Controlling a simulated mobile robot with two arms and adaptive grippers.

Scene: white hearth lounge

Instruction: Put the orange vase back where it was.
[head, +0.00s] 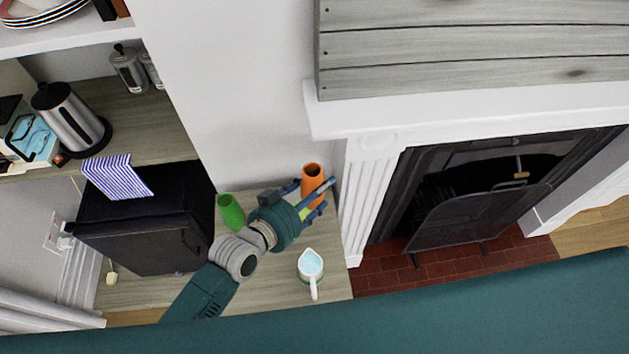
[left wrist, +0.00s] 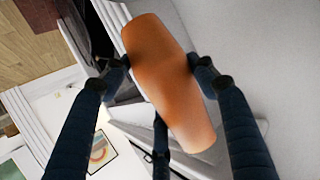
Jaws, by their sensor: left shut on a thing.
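The orange vase (head: 311,184) is held by my left gripper (head: 318,194) near the wall, above or at the far right end of the wooden surface. In the left wrist view the vase (left wrist: 165,85) fills the middle, with fingers of the left gripper (left wrist: 165,78) closed on both sides of it. I cannot tell whether its base touches the surface. My right gripper is not in view.
A green vase (head: 231,212) stands just left of my gripper. A white jug (head: 310,267) stands nearer on the wooden surface (head: 265,290). A black box-like appliance (head: 145,220) is at left. The fireplace surround (head: 375,185) is close on the right.

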